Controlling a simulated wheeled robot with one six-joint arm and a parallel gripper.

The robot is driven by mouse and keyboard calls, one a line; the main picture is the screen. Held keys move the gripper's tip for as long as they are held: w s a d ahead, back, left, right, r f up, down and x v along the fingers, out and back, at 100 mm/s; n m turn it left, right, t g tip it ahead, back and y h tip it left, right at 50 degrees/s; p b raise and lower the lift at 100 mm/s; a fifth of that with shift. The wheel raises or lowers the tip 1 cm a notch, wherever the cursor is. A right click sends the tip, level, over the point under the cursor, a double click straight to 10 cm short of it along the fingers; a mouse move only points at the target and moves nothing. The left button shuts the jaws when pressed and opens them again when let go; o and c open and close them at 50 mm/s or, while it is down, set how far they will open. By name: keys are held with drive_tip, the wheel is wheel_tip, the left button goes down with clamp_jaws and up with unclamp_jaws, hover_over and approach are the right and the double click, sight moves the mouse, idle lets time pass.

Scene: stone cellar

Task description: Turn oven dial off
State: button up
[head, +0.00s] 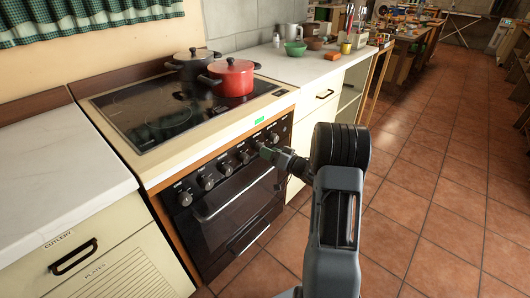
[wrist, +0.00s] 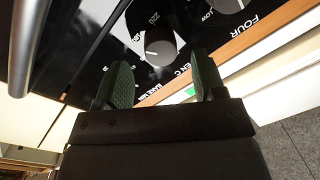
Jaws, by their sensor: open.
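The oven dial (wrist: 160,46) is a round grey knob on the black control panel, with a pale pointer mark and temperature numbers around it. Lettering that seems to read "OVEN C" is beside it. My gripper (wrist: 161,66) is open, its two green-padded fingers apart, with the dial beyond and between their tips. I cannot tell whether either finger touches it. In the head view my gripper (head: 268,151) is at the right part of the row of knobs, hiding part of the panel there.
The oven door handle (head: 240,191) runs below the knobs and shows in the wrist view (wrist: 24,45). A red pot (head: 232,78) and a dark pot (head: 193,63) stand on the hob. Another knob (wrist: 230,4) is nearby. Tiled floor (head: 430,200) is open at right.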

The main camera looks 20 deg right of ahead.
drive_tip(key=shift+x, duration=1.45)
drive_tip(key=c, duration=0.9)
